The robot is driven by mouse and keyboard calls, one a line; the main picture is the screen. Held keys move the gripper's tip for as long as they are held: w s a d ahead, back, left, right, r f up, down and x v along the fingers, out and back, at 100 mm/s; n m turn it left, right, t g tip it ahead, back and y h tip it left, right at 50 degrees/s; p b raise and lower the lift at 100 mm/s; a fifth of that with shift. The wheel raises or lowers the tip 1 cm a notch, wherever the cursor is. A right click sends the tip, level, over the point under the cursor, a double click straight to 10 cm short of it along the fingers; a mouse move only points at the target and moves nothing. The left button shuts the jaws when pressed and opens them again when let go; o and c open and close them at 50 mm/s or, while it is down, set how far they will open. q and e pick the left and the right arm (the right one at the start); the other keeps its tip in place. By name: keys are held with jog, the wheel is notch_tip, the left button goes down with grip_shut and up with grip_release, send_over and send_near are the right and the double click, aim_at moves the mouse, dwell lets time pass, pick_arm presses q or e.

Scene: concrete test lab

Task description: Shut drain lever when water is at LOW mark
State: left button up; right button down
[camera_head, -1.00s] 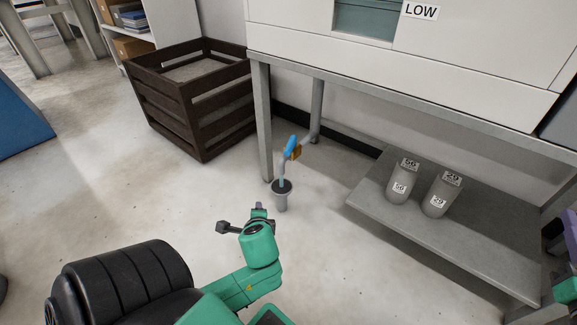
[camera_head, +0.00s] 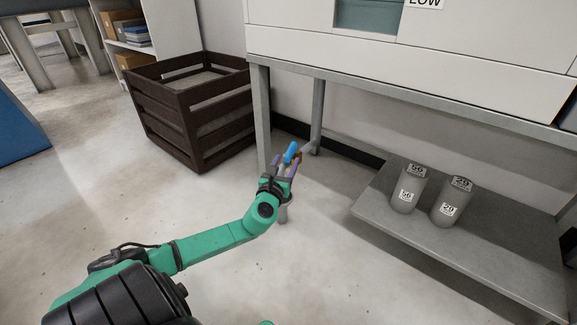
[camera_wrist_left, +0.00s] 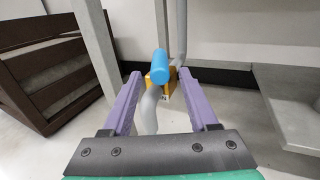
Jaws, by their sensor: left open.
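The blue drain lever (camera_head: 291,152) sits on a yellow valve body (camera_wrist_left: 160,88) on a grey pipe under the tank bench. My left gripper (camera_head: 285,167) is open at the valve. In the left wrist view the blue lever (camera_wrist_left: 161,66) lies between and just beyond the purple fingertips, and I see no grip on it. The LOW label (camera_head: 424,2) is cut by the top edge of the head view, beside the tank's teal window (camera_head: 368,17). I cannot tell the water level. The drain cup under the pipe is mostly hidden by my gripper. My right gripper is not in view.
A dark wooden crate (camera_head: 190,125) stands left of the bench leg (camera_head: 262,115). Two grey containers, marked 56 (camera_head: 408,190) and 29 (camera_head: 451,202), stand on the low shelf (camera_head: 480,245) at right. The floor in front is clear.

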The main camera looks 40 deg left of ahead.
aim_at(291, 153)
pick_arm(q)
jog(key=b+x, duration=0.1)
jog(key=x, duration=0.2)
jog(key=shift+w+a, duration=0.1)
jog(key=shift+w, duration=0.15)
grip_shut()
dwell(1.2)
